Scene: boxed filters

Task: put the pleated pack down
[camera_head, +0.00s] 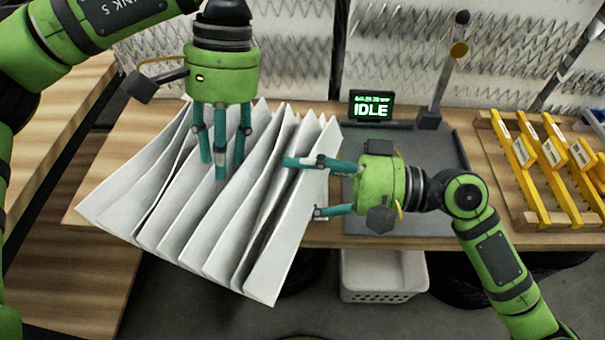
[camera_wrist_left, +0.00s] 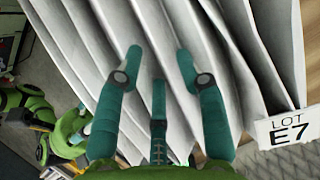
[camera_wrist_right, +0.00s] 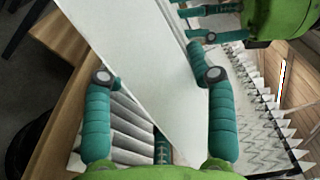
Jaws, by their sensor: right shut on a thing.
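The white pleated pack (camera_head: 207,232) is large, with fanned folds, and lies slanted across the left of the bench in the head view. Its near end reaches past the bench's front edge; whether it rests on the bench I cannot tell. A "LOT E7" label (camera_wrist_left: 288,129) shows at its edge. My left gripper (camera_head: 221,165) points down over the pleats with its fingers apart; its fingertips also show against the folds in the left wrist view (camera_wrist_left: 160,58). My right gripper (camera_head: 302,188) is shut on the pack's right end panel, which lies between its fingers in the right wrist view (camera_wrist_right: 150,75).
A grey mat (camera_head: 425,150) lies right of the pack, with a display reading IDLE (camera_head: 371,107) and a post (camera_head: 446,75) behind. A wooden rack with yellow bars (camera_head: 545,155) stands at right. A white bin (camera_head: 384,277) is below the bench front.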

